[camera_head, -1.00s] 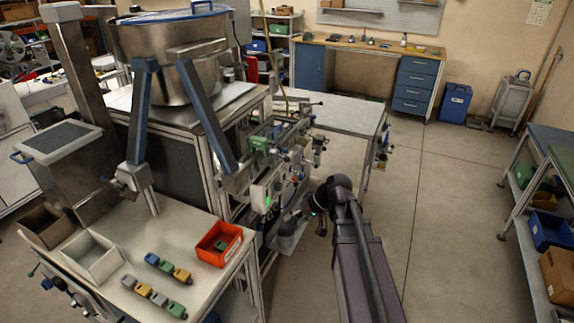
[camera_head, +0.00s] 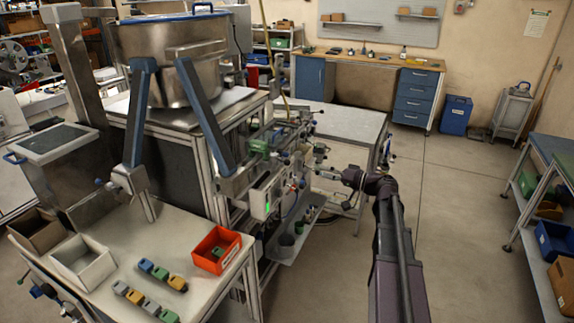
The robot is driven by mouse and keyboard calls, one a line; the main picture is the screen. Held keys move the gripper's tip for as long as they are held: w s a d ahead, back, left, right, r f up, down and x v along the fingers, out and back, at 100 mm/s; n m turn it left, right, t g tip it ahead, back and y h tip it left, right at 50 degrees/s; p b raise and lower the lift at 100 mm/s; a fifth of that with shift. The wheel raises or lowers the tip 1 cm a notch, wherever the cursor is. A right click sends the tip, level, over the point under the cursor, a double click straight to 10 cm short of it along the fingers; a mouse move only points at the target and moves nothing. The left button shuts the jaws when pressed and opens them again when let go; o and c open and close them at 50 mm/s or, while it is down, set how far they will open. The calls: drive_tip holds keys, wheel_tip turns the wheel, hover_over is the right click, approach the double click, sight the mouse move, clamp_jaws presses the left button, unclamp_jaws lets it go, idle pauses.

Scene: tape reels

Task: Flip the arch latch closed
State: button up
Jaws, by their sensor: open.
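My gripper (camera_head: 322,163) is small in view, at the end of my dark arm, beside the machine's fitting-covered side. Its jaws are open and look empty, and they point left toward the machine frame (camera_head: 222,178). Several small levers, knobs and fittings line that side, among them a green block (camera_head: 257,147) and a pale box with a green light (camera_head: 265,197). I cannot tell which of these is the arch latch, nor whether it is open or closed. I cannot tell whether the gripper touches any fitting.
A grey table (camera_head: 345,122) stands just behind the gripper. A lower shelf (camera_head: 292,240) juts from the machine below. A white worktop (camera_head: 205,290) with an orange bin (camera_head: 216,249) and several colored blocks is at front left. The floor (camera_head: 465,240) to the right is clear.

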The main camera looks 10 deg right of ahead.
sight(287, 162)
drive_tip(key=shift+a, duration=0.1)
drive_tip(key=x, duration=1.3)
drive_tip(key=shift+w+a, duration=0.25)
drive_tip(key=shift+w, duration=0.05)
clamp_jaws()
